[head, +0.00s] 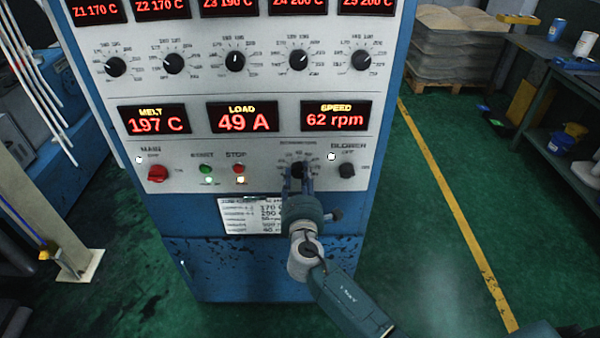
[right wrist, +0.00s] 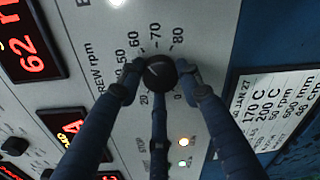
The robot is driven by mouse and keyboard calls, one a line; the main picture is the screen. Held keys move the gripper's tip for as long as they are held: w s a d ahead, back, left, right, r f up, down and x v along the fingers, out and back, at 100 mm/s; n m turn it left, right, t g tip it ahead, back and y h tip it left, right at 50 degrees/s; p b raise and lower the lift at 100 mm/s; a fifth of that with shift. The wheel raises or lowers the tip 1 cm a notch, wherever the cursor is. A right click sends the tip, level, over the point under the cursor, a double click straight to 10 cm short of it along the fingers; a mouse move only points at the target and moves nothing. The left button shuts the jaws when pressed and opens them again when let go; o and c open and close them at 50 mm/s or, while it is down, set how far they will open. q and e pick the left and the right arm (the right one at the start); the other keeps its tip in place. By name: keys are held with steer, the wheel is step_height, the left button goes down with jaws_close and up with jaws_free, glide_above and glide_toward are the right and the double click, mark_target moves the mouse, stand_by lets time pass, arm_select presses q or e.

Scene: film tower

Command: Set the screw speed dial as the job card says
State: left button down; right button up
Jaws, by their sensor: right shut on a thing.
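The screw speed dial (head: 298,169) is a small black knob low on the panel, mostly behind my gripper in the head view. In the right wrist view the knob (right wrist: 160,73) shows a light pointer mark roughly toward 60 on its printed scale. My right gripper (head: 297,177) is shut on this knob, with fingers on both sides of it. The red speed display (head: 335,117) reads 62 rpm. The white job card (head: 238,215) is below the panel, partly hidden by my gripper. The card in the right wrist view (right wrist: 288,100) has an rpm line too small to read surely. My left gripper is out of view.
The blower switch (head: 347,171) is close to the right of the dial. The red main switch (head: 158,173) and the stop button (head: 239,169) are to its left. Green floor is open right of the cabinet, and a workbench (head: 575,85) stands further right.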

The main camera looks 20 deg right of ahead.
steer(key=n, duration=0.1)
steer(key=n+p, duration=0.1)
steer(key=n, duration=0.1)
steer(key=shift+a+f, duration=0.1)
steer(key=shift+a, duration=0.15)
steer(key=shift+f+n+p, duration=0.1)
steer(key=shift+n+p, duration=0.3)
steer(key=shift+n, duration=0.3)
steer(key=shift+f, duration=0.1)
steer(key=o, duration=1.1)
steer(key=shift+o, duration=0.2)
steer(key=v, duration=1.2)
